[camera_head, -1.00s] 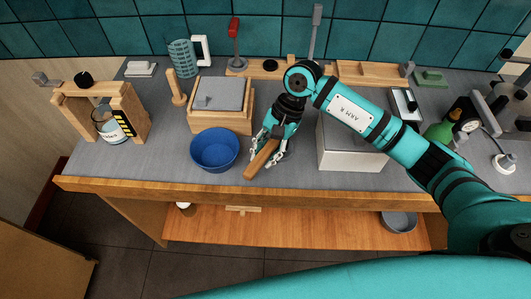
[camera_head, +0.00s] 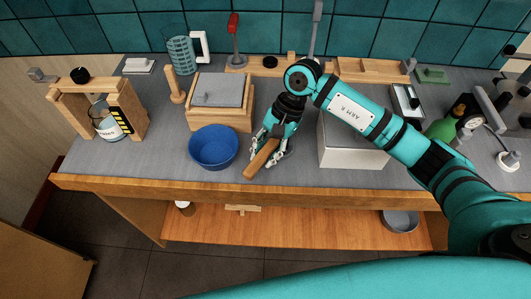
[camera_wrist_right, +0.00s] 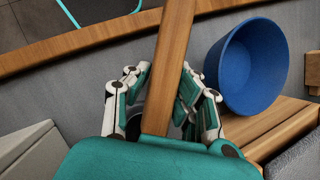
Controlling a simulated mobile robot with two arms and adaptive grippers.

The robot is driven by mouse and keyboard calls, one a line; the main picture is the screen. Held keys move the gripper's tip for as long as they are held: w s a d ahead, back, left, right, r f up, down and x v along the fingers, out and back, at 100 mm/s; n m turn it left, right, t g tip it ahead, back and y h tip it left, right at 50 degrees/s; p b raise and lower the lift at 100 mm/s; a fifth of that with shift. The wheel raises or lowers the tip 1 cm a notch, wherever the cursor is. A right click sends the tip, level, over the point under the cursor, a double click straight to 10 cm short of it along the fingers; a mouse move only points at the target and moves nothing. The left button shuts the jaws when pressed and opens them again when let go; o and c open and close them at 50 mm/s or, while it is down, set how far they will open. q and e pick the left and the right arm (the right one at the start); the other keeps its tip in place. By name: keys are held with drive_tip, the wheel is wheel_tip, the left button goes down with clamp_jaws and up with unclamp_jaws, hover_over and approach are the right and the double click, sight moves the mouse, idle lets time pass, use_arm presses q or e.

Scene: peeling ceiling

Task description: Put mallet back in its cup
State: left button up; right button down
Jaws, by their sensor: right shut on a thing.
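My right gripper (camera_head: 271,143) is shut on a wooden bar-shaped piece (camera_head: 262,159), which I take to be the mallet, low over the front of the grey bench. In the right wrist view the gripper (camera_wrist_right: 157,95) has fingers on both sides of this wooden piece (camera_wrist_right: 172,60); its other end is hidden by the hand. A blue round bowl (camera_head: 213,147) stands just left of the gripper, apart from it; it also shows in the right wrist view (camera_wrist_right: 245,67). I cannot tell which vessel is the mallet's cup. My left gripper is not in view.
A wooden box with a grey lid (camera_head: 219,90) stands behind the bowl, and a white box (camera_head: 350,145) is right of the gripper. A wooden frame (camera_head: 77,110) is far left.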

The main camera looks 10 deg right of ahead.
drive_tip(key=shift+f, duration=0.15)
drive_tip(key=shift+f, duration=0.15)
drive_tip(key=c, duration=1.1)
unclamp_jaws()
drive_tip(key=shift+o, duration=0.2)
drive_tip(key=s+a+b, duration=0.2)
drive_tip(key=s+a, duration=0.7)
drive_tip(key=s, duration=0.1)
drive_tip(key=shift+s+a, duration=0.2)
drive_tip(key=shift+s, duration=0.05)
